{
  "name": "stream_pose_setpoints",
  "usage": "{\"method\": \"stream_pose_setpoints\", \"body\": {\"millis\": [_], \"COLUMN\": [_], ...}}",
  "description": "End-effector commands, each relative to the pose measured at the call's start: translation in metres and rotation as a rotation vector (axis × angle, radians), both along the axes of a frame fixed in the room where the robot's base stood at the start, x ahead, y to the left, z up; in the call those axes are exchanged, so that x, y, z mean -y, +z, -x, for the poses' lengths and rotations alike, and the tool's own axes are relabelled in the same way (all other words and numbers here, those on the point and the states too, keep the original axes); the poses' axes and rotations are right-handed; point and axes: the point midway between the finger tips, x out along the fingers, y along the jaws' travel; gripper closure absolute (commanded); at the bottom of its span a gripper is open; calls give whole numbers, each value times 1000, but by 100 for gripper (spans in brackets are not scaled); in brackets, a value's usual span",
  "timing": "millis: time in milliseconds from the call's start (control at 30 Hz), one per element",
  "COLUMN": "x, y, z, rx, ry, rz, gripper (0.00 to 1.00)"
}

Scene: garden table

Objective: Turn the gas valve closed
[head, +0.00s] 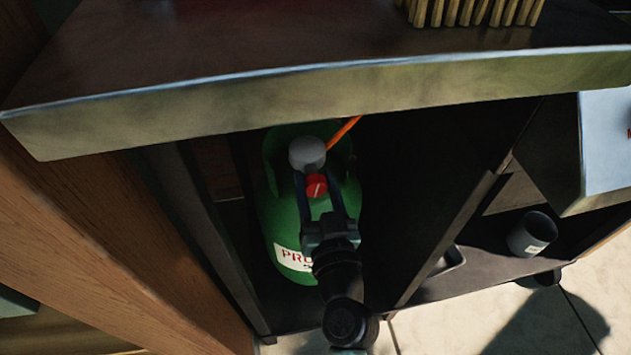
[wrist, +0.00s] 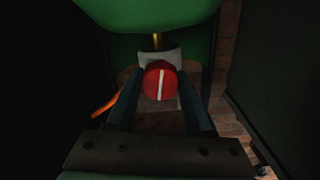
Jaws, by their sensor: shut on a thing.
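The gas valve is a red round knob (head: 316,182) with a white line across its face, on a grey regulator (head: 307,152) at the top of a green gas bottle (head: 272,215). In the wrist view the knob (wrist: 154,84) faces me, its white line nearly upright in the picture. My gripper (head: 318,190) reaches into the cabinet from the front, and its two fingers stand on either side of the knob, shut on it. The wrist view also shows my gripper (wrist: 160,82) with the knob between its fingers. The fingers hide the knob's sides.
The bottle stands in a dark cabinet under a metal-edged counter (head: 330,105). A dark side panel (head: 420,200) is close on the right, a wooden post (head: 120,240) on the left. An orange hose (head: 344,131) leaves the regulator. A grey cup (head: 530,236) lies on the right shelf.

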Motion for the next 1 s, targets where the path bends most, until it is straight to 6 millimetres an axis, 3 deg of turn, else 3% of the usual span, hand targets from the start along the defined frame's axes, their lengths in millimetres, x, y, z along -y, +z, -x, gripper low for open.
{"method": "stream_pose_setpoints", "body": {"millis": [1000], "x": [3], "y": [-2], "z": [0], "rx": [-187], "ry": [-2], "rz": [-935], "gripper": [100]}}
